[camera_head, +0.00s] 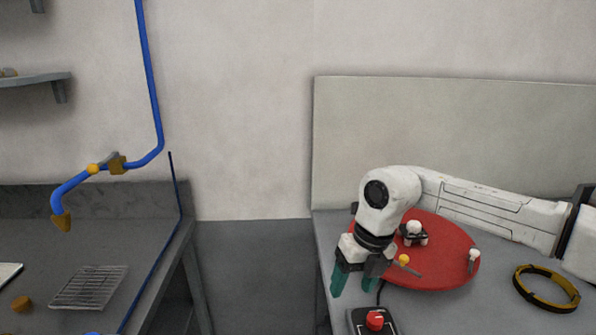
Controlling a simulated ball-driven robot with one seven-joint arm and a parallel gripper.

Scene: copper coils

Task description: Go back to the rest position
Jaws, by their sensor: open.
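My white arm reaches in from the right over the grey table on the right side of the head view. My gripper (354,282) points down at the left part of the table, with its two green fingers apart and nothing seen between them. It is in front of the left edge of a red round plate (440,270). My wrist hides part of that plate. Whether the fingertips touch the table cannot be told.
A black box with a red knob (375,320) sits close to my gripper. A yellow-black ring (546,288) lies at the right. White-topped posts (414,230) stand on the plate. A left counter (140,265) holds a wire rack (90,287) below a blue pipe (150,80).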

